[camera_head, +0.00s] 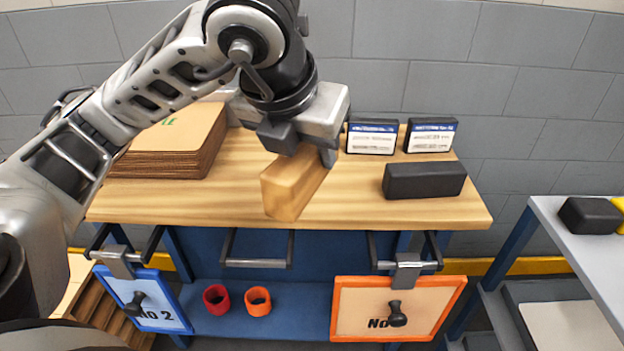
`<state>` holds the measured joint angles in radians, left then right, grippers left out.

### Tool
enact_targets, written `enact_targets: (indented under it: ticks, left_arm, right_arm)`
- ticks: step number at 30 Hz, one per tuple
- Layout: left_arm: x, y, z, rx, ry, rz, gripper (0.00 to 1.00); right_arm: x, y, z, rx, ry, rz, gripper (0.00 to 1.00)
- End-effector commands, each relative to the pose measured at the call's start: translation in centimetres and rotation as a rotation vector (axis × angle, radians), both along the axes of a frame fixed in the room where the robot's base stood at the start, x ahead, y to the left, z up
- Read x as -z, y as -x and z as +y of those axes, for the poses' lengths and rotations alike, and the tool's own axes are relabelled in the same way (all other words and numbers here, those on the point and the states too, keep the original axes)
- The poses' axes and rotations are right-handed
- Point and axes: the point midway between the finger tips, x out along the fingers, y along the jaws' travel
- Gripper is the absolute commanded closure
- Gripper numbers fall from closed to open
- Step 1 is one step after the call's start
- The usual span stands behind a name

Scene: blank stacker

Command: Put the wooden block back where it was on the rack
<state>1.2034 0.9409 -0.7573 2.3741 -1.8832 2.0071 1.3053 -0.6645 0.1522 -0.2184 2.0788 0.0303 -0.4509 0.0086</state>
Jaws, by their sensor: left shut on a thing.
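My left gripper (298,148) comes in from the upper left and is shut on the wooden block (284,190), gripping its far end. The block is a light-brown oblong with its near end toward me. It is over the middle of the wooden tabletop (225,205) of the rack; I cannot tell whether its underside touches the surface. My right gripper is not in view.
A stack of brown sheets (170,150) lies left on the top. A black block (424,180) and two labelled dark boxes (371,138), (430,137) are at right. Below hang framed boards (398,308), (143,300); red (216,299) and orange (258,301) rings sit between.

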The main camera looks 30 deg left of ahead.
Motion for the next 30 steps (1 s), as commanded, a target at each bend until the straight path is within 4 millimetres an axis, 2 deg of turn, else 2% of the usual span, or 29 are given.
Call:
enact_targets:
  ticks: [3,11,15,18,24,30]
  left_arm:
    - [1.5,-1.6,1.2,-0.017,0.005,0.010,0.93]
    - [3.8,-7.1,4.8,-0.017,0.001,0.009,0.93]
    - [6.6,-8.9,6.0,-0.012,0.000,0.009,0.93]
    - [7.9,-9.9,6.6,-0.010,-0.001,0.007,0.93]
    - [9.1,-10.9,7.1,-0.010,0.001,0.004,0.93]
    - [11.8,-11.2,7.4,-0.007,0.000,0.007,0.93]
  right_arm:
    - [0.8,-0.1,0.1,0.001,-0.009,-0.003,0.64]
    - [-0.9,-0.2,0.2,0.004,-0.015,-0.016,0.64]
    - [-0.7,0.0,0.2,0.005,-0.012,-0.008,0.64]
    - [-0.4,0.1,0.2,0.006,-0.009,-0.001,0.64]
    - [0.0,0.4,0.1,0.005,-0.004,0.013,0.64]
    - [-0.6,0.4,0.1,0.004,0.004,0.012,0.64]
